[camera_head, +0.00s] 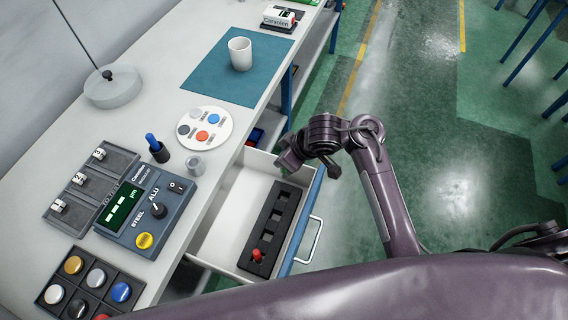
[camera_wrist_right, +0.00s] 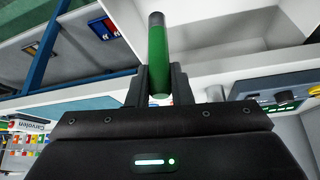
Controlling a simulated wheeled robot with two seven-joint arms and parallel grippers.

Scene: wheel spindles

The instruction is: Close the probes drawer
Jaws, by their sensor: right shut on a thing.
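The drawer (camera_head: 222,228) stands open, pulled out from under the workbench, with a blue front and a pale handle (camera_head: 314,242). Inside it lies a black slotted holder (camera_head: 274,232) with one red probe (camera_head: 257,254) at its near end; its other slots look empty. In the right wrist view my right gripper (camera_wrist_right: 158,92) is shut on a green probe with a dark tip (camera_wrist_right: 158,50). The green probe cannot be made out in the head view. My left gripper is not in view.
On the bench are a gauge box (camera_head: 143,216), a pen stand with a blue pen (camera_head: 157,150), a disc with coloured buttons (camera_head: 204,130), a small grey cup (camera_head: 195,166) and a white mug (camera_head: 240,54) on a blue mat. The floor beyond the drawer front is clear.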

